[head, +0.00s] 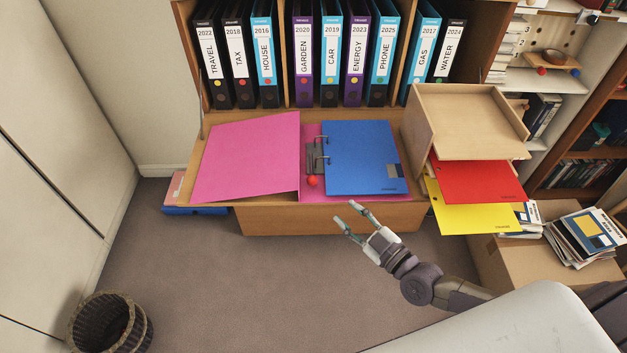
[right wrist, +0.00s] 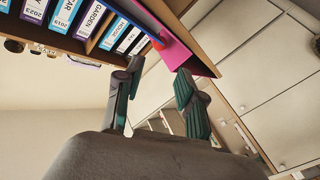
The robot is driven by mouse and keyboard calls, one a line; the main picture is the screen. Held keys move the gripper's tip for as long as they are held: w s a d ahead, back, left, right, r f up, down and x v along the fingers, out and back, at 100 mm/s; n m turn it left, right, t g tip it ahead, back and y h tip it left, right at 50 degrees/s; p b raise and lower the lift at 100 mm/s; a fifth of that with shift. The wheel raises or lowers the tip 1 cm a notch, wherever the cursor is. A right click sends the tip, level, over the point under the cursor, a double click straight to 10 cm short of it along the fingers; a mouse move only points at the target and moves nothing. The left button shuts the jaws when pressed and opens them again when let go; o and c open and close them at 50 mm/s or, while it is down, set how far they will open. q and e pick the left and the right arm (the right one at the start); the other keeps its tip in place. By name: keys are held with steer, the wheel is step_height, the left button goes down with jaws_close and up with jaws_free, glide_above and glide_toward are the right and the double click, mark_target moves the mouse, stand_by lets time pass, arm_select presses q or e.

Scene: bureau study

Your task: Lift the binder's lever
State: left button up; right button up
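A pink binder (head: 247,160) lies open on the bureau's lowered writing flap, its left cover spread flat. Blue sheets or a blue folder (head: 358,158) lie on its right side, by the metal rings. The lever's red knob (head: 312,180) shows at the near end of the dark ring mechanism (head: 315,157). My right gripper (head: 347,213) is open and empty, in front of the flap, to the right of the knob and nearer me. In the right wrist view its fingers (right wrist: 159,68) are apart, with the pink binder (right wrist: 179,52) beyond them. My left gripper is out of view.
Labelled binders (head: 330,55) stand in the bureau's compartments behind. A wooden tray (head: 470,115) with red (head: 477,182) and yellow (head: 475,212) folders is at the right. A box with magazines (head: 580,240) stands further right. A wicker basket (head: 110,325) is on the floor at left.

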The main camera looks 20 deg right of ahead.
mark_target(317, 193)
steer(key=x, duration=1.2)
jaws_close()
